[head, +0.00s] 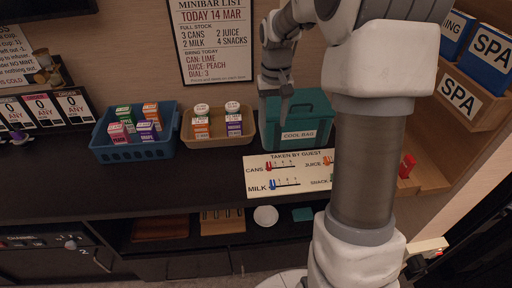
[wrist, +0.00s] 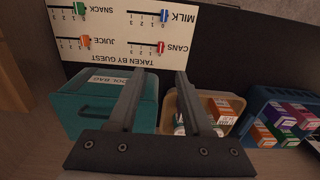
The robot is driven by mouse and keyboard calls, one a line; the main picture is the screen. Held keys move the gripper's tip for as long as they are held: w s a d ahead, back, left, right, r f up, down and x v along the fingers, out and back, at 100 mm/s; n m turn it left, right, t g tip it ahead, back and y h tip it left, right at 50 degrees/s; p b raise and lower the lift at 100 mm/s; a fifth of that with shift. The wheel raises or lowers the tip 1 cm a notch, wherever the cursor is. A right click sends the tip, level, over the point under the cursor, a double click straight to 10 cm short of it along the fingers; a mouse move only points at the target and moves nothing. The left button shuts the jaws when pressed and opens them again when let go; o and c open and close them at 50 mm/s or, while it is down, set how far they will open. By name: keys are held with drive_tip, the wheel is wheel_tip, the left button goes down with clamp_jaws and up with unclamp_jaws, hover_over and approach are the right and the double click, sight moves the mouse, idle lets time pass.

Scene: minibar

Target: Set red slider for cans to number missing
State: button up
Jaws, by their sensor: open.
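A cream board headed "TAKEN BY GUEST" (head: 290,192) lies on the dark counter. Its red cans slider (head: 268,166) sits at the left end of the cans scale. In the wrist view the board is upside down, with the red slider (wrist: 161,47) beside the word CANS. My gripper (head: 284,97) is over the teal cool bag (head: 297,128), behind the board. My arm hides part of the board's right side in the head view.
A wall list (head: 213,40) reads 3 cans, 2 milk, 2 juice, 4 snacks. A tan bin (head: 218,142) holds two white-topped cartons; a blue basket (head: 131,150) holds several cartons. A wooden shelf (head: 470,97) stands right.

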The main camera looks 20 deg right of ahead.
drive_tip(key=w+f, duration=0.1)
drive_tip(key=w, duration=0.1)
drive_tip(key=b, duration=0.3)
approach(270, 164)
wheel_tip(270, 164, down, 9)
drive_tip(key=shift+w+r, duration=0.15)
drive_tip(key=shift+r, duration=0.05)
drive_tip(key=shift+c, duration=0.3)
clamp_jaws()
idle(1.0)
